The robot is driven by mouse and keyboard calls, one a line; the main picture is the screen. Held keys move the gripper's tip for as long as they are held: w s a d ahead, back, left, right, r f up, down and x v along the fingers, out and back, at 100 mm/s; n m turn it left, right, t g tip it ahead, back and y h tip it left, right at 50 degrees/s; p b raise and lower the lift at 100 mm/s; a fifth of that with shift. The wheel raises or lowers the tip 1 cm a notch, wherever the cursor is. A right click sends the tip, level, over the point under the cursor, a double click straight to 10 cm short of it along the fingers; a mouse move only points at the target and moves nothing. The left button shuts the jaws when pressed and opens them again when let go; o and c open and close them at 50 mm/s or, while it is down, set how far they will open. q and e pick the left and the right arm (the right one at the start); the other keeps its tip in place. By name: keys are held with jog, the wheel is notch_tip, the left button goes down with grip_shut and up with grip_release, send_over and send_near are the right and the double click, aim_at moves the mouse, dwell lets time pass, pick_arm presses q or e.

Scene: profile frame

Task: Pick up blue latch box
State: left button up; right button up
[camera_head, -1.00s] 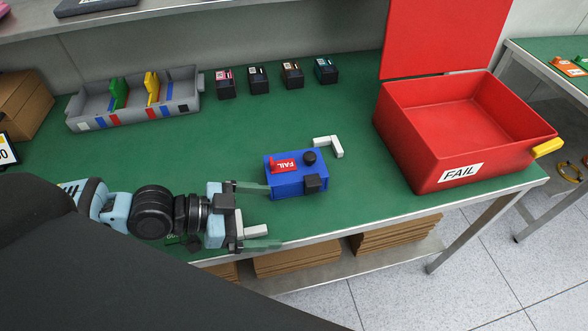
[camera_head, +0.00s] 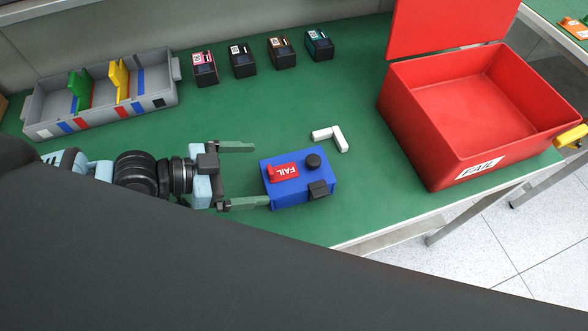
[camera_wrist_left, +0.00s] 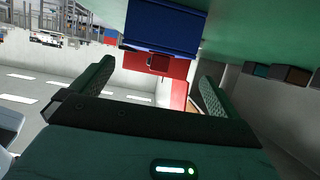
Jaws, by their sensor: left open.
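The blue latch box (camera_head: 300,190) lies on the green table. It has a red FAIL label (camera_head: 285,172) with a small red latch, a black knob and a black block on its side. My left gripper (camera_head: 243,175) is open just left of the box. Its two fingers point right, the far one behind the box's left edge line and the near one beside its lower left corner. In the left wrist view the blue box (camera_wrist_left: 162,28) shows ahead, beyond and between the open fingers (camera_wrist_left: 155,85). My right gripper is not in view.
A white L-shaped piece (camera_head: 330,137) lies just behind the box. An open red FAIL bin (camera_head: 430,150) stands at the right. A grey divided tray (camera_head: 150,88) and several small cartridges (camera_head: 243,60) stand at the back. The table's front edge is close to the box.

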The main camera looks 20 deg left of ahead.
aim_at(284, 173)
pick_arm(q)
jog(key=shift+d, duration=0.1)
jog(key=shift+w+d+f, duration=0.2)
jog(key=shift+w+d, duration=0.05)
jog(key=shift+d, duration=0.3)
jog(key=shift+w+d+f+p, duration=0.3)
jog(key=shift+d, duration=0.15)
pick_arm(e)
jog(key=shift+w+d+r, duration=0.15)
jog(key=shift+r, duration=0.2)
pick_arm(q)
jog(key=p+x, duration=0.1)
jog(key=x, duration=0.2)
jog(key=shift+w+d+f, duration=0.1)
jog(key=shift+d+f, duration=0.1)
jog(key=shift+d, duration=0.05)
jog(key=shift+x, duration=0.75)
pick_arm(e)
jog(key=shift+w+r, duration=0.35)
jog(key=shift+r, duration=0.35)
pick_arm(q)
jog(key=shift+f, duration=0.1)
jog(key=c, duration=1.3)
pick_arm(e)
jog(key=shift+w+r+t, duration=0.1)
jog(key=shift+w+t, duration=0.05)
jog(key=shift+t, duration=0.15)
